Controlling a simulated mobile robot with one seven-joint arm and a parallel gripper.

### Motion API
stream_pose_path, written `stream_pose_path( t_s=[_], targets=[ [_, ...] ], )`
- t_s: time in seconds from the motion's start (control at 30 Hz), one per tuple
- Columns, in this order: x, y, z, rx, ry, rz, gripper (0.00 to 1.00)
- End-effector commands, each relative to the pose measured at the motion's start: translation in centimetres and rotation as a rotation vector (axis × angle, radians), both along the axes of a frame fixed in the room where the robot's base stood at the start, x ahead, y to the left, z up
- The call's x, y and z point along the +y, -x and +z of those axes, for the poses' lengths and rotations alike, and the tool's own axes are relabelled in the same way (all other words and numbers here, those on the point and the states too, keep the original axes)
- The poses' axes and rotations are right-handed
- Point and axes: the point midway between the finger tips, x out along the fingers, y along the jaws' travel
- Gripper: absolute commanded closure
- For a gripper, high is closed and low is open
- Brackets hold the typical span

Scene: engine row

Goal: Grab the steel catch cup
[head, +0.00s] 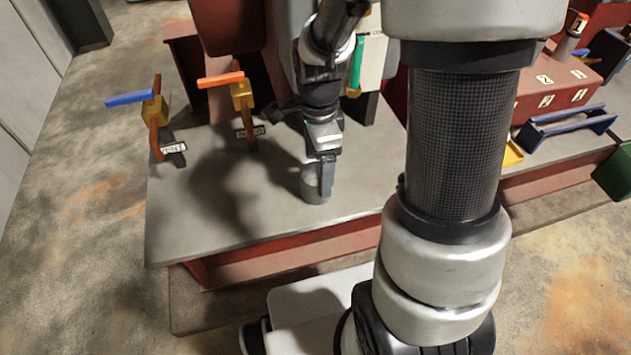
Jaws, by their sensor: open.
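The steel catch cup (315,191) is a small grey cylinder standing upright on the grey bench top (230,228), near its front edge. My gripper (321,168) points down right over the cup, with its fingers at the cup's upper part. It is open. The gripper hides the cup's rim, and I cannot tell whether a finger touches the cup or how far the cup sits between the fingers.
Two yellow valves on orange pipes stand at the left, one with a blue handle (129,98), one with an orange handle (220,79). Small label plates sit by them. Right of my arm are a red block (556,85) and a blue tray (563,127).

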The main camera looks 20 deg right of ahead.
Motion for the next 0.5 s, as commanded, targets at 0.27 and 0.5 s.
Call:
stream_pose_path(
  t_s=[0.27, 0.5],
  targets=[
    [0.2, -0.2, -4.0, 0.002, -0.001, 0.000, 0.22],
    [0.3, -0.3, -4.4, 0.000, -0.001, 0.001, 0.22]
  ],
)
